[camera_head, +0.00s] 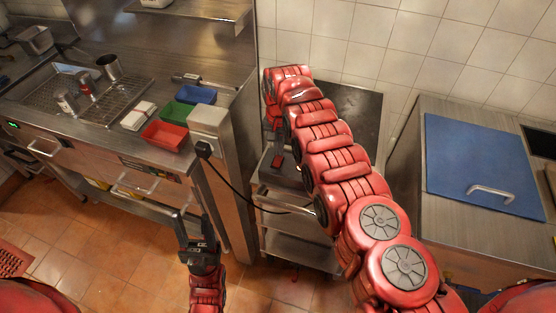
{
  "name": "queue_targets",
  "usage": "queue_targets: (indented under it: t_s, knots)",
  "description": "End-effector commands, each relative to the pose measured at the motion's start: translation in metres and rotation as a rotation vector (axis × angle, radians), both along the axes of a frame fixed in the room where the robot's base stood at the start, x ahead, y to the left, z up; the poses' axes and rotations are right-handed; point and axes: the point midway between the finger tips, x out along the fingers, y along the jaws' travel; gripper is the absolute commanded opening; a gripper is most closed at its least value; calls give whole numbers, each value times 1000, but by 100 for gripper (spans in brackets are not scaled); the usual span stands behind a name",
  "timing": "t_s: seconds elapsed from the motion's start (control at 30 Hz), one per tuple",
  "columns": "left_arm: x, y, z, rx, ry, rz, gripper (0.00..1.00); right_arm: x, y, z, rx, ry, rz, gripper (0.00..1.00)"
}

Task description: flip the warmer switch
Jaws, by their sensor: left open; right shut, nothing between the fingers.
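I cannot make out the warmer switch for certain. A steel counter unit (100,150) with front handles stands at the left, with a small green display (13,124) at its far left end. A steel post with a pale box on top (208,120) stands at the unit's right end; a black plug (203,148) with a cable sits on it. My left gripper (190,218) is open and empty in front of the unit, below the post's box.
Red (164,135), green (174,112) and blue (197,94) trays sit on the counter near the post. The steel cart (300,220) stands right of the post, with the black cable hanging before it. A blue-lidded counter (480,165) is at the right.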

Motion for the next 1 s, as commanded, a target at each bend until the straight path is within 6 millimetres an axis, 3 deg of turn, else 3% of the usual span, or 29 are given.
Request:
queue_targets:
  t_s: [1.0]
  knots:
    - [0,0,-16,0,0,0,50,0,0,-16,0,0,0,0]
